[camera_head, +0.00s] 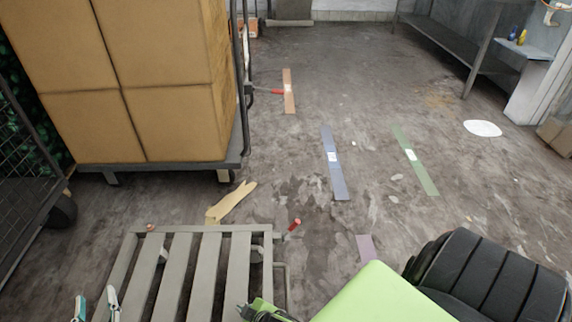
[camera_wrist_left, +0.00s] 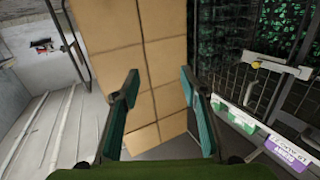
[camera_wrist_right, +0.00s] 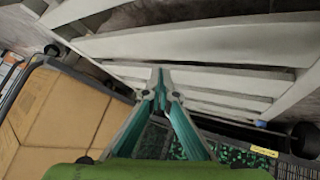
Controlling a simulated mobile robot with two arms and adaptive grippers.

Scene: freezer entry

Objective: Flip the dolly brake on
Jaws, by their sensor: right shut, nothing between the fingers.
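A low grey slatted dolly (camera_head: 237,262) stands at the front. A red-tipped lever (camera_head: 294,225) sticks up beside its far right corner, and a small red spot (camera_head: 150,228) shows near its far left corner. The dolly's slats (camera_wrist_right: 200,45) also fill the top of the right wrist view. My left gripper (camera_head: 96,306) is open and empty at the dolly's left edge; its spread fingers (camera_wrist_left: 160,105) show in the left wrist view. My right gripper (camera_wrist_right: 160,75) is shut and empty, its tips in front of the slats. The red-tipped lever is not discernible in the wrist views.
A cart (camera_head: 190,165) loaded with cardboard boxes (camera_head: 130,80) stands behind, with another red-ended lever (camera_head: 270,91). A wire cage (camera_head: 25,150) is at left. Floor strips (camera_head: 335,165) lie mid-floor. A yellowish scrap (camera_head: 232,202) lies behind the dolly. A metal table (camera_head: 460,45) is at back right.

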